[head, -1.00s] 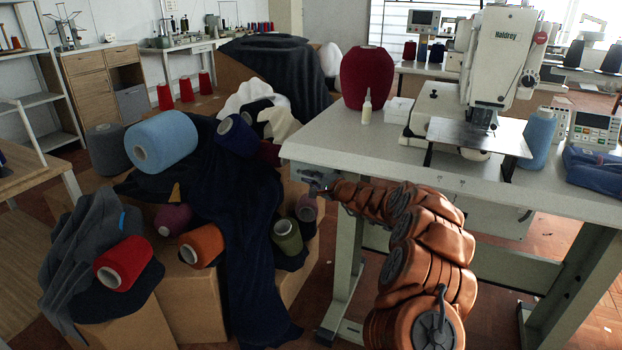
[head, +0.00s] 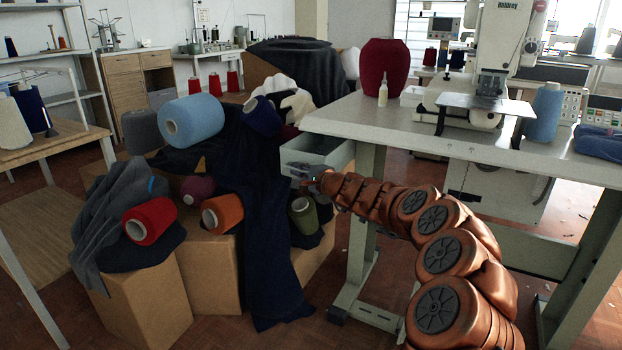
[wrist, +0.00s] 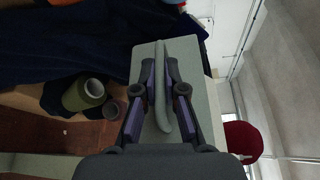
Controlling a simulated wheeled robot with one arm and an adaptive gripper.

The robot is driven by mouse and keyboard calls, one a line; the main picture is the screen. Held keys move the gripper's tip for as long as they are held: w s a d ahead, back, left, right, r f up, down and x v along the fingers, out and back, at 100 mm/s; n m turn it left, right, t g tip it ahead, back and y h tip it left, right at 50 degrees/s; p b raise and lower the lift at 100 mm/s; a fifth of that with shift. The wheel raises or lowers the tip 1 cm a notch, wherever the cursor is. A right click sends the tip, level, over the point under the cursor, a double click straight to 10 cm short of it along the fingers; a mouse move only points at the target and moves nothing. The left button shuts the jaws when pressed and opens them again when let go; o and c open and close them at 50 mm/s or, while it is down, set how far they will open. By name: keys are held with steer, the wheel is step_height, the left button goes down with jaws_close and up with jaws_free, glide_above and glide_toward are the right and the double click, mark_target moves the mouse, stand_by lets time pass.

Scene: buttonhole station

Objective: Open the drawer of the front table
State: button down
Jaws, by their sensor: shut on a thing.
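The front table (head: 470,140) stands at the right with a sewing machine on its pale top. Its drawer (head: 318,155) sticks out from under the left end of the top, pulled open toward the cloth-covered boxes. My gripper (head: 303,172) is at the drawer's front face. In the wrist view the drawer front (wrist: 145,62) is a grey-green panel, and my gripper (wrist: 162,90) has its two fingers shut on the long drawer handle (wrist: 161,75). The drawer's inside is mostly hidden.
Cardboard boxes (head: 213,275) with dark cloth and several thread cones stand close to the left of the drawer. An olive cone (head: 303,216) lies just below it. A wooden table (head: 60,150) stands at the far left.

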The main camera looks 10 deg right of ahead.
steer(key=shift+s+a+b, duration=0.4)
steer(key=shift+s+a, duration=0.45)
steer(key=shift+s, duration=0.05)
steer(key=c, duration=1.2)
jaws_free()
steer(key=shift+w+d, duration=0.1)
steer(key=shift+d, duration=0.05)
steer(key=shift+c, duration=0.2)
steer(key=shift+d, duration=0.1)
steer(key=f+v, duration=0.1)
steer(key=v, duration=1.1)
steer(key=shift+r, duration=0.4)
